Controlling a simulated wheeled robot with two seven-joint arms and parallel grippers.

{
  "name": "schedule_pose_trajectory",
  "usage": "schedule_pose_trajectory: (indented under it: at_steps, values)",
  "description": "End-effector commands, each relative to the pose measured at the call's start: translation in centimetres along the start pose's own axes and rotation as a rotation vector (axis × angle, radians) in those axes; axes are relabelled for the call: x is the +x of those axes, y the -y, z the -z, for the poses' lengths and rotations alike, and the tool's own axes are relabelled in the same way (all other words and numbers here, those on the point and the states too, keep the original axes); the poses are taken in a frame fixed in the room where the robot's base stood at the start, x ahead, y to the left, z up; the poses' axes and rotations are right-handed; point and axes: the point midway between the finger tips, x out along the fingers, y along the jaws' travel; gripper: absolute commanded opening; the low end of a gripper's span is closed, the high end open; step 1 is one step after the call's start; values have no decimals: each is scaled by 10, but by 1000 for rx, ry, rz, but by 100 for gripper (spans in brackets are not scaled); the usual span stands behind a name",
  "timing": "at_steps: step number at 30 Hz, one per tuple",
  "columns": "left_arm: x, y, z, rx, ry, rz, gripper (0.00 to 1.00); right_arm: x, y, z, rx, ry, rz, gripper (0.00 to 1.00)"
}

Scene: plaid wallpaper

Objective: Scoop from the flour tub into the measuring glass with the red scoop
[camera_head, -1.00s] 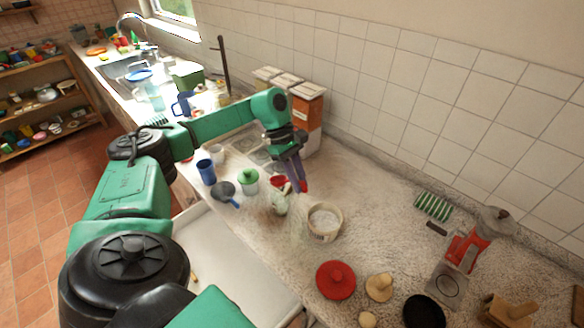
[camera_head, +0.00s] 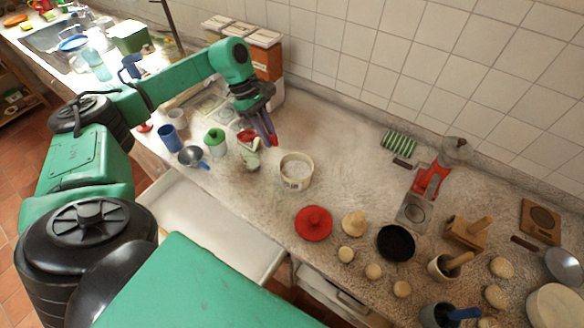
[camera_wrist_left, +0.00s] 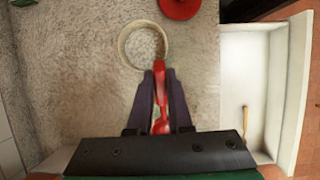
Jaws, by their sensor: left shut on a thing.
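My left gripper (camera_head: 272,143) is shut on the red scoop (camera_wrist_left: 160,95), whose red also shows beside the fingers in the head view (camera_head: 246,136). The flour tub (camera_head: 283,170) is a round cream tub with pale contents, standing open on the counter. In the wrist view its rim (camera_wrist_left: 122,46) lies just beyond the fingertips; the scoop is beside the tub, not visibly in it. A pale greenish vessel (camera_head: 251,158) stands left of the tub, near the scoop; I cannot tell for sure whether it is the measuring glass. My right gripper is not in view.
A red lid (camera_head: 313,223) lies in front of the tub. Boxes (camera_head: 266,58) stand behind the gripper. The counter right of the tub is clear up to a striped green item (camera_head: 398,143).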

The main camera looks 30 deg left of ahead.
Motion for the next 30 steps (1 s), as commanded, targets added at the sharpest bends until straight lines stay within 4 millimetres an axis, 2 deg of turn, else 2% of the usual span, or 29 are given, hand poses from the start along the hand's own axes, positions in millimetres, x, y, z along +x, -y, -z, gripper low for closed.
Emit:
schedule_pose_trajectory:
  at_steps: [4,8,12,14,17,20,30]
  values:
    - [23,-17,-23,-58,44,-28,0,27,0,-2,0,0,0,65]
    - [47,-42,-64,-197,119,-101,0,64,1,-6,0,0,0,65]
    - [51,-60,-102,-363,188,-201,0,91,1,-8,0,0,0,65]
    - [48,-64,-110,-412,204,-232,0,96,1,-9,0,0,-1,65]
    - [45,-67,-115,-451,213,-255,0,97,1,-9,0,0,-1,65]
    - [51,-67,-112,-456,212,-254,0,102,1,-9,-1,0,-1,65]
    - [94,-67,-94,-454,212,-252,0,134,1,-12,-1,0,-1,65]
